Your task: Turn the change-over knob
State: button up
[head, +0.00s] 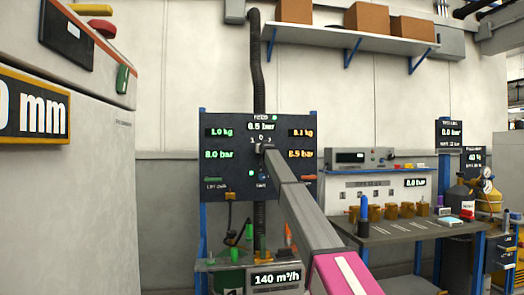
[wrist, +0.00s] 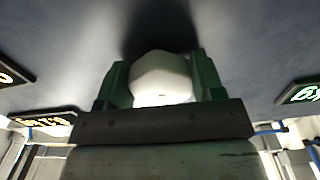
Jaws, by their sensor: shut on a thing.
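The change-over knob (wrist: 162,76) is pale and rounded and sits on the dark panel (head: 220,185). In the wrist view it lies between the two green fingers of my gripper (wrist: 158,78), which are shut on it from both sides. In the head view my gripper (head: 265,149) is at the panel, below the "FEED" readout, and mostly hides the knob. Marks "1", "0" and "2" show around its place. The knob's pointer direction cannot be made out. The panel reads 0.5 bar at top centre, 8.0 bar at left and 8.5 bar at right.
A bench (head: 395,232) with several brass-coloured blocks stands to the right of the panel. A grey cabinet (head: 95,180) fills the left. A "140 m³/h" display (head: 276,279) is below the panel. A shelf with boxes (head: 340,38) hangs above.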

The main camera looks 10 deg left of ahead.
jog(key=m, duration=0.4)
jog(key=shift+a+m, duration=0.1)
jog(key=shift+m, duration=2.1)
jog(key=shift+s, duration=0.1)
jog(key=o, duration=0.9)
jog(key=v, duration=1)
jog(key=shift+s, duration=0.35)
